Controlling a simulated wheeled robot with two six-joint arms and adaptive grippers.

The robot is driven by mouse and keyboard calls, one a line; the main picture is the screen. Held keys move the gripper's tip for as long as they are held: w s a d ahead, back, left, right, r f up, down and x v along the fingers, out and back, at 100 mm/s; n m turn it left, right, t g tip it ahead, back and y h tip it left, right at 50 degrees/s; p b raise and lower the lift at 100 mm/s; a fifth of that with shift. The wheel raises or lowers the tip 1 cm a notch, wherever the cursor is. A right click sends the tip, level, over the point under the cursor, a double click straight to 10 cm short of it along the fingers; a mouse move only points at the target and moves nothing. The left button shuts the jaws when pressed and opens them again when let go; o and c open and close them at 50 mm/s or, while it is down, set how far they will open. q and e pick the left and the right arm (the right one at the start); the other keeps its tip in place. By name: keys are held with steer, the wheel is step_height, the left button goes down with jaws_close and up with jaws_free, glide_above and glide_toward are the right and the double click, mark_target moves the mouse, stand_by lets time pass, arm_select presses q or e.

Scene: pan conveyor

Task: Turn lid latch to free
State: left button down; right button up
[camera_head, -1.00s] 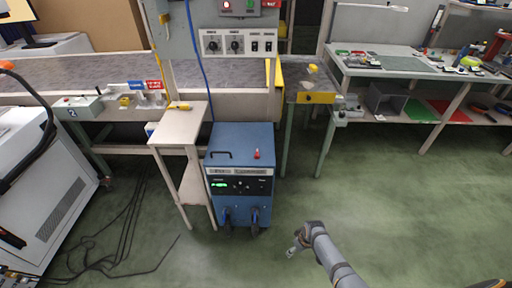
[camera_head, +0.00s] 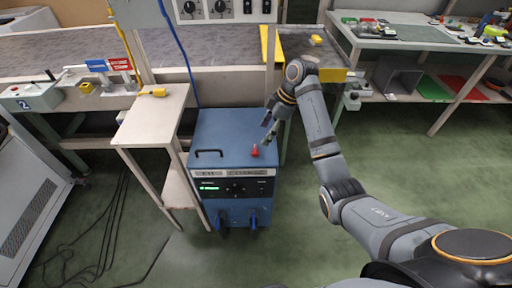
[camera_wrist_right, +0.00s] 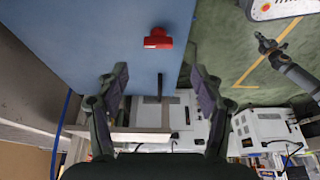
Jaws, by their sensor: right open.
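The blue cabinet (camera_head: 225,135) stands on the floor with a flat lid on top. A small red latch knob (camera_head: 255,151) sits on the lid near its front right. The knob also shows in the right wrist view (camera_wrist_right: 158,38), ahead of the fingers. My right gripper (camera_head: 266,133) is open and empty, pointing down just above and behind the knob, apart from it. Its two fingers (camera_wrist_right: 158,82) stand wide apart in the right wrist view. What looks like my left gripper (camera_wrist_right: 268,44) shows small at the right of that view; its jaw state is unclear.
A black lid handle (camera_head: 209,153) lies left of the knob. A narrow side table (camera_head: 155,118) stands close to the cabinet's left, with a yellow item (camera_head: 153,92) on it. A conveyor (camera_head: 222,82) runs behind. Cables lie on the floor at left.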

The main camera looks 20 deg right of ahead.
mark_target(255, 149)
arm_select(q)
steer(key=w, duration=0.3)
steer(key=shift+d+f, duration=0.15)
arm_select(e)
steer(key=x, duration=0.8)
steer(key=shift+w+f, duration=0.2)
steer(key=shift+f, duration=0.1)
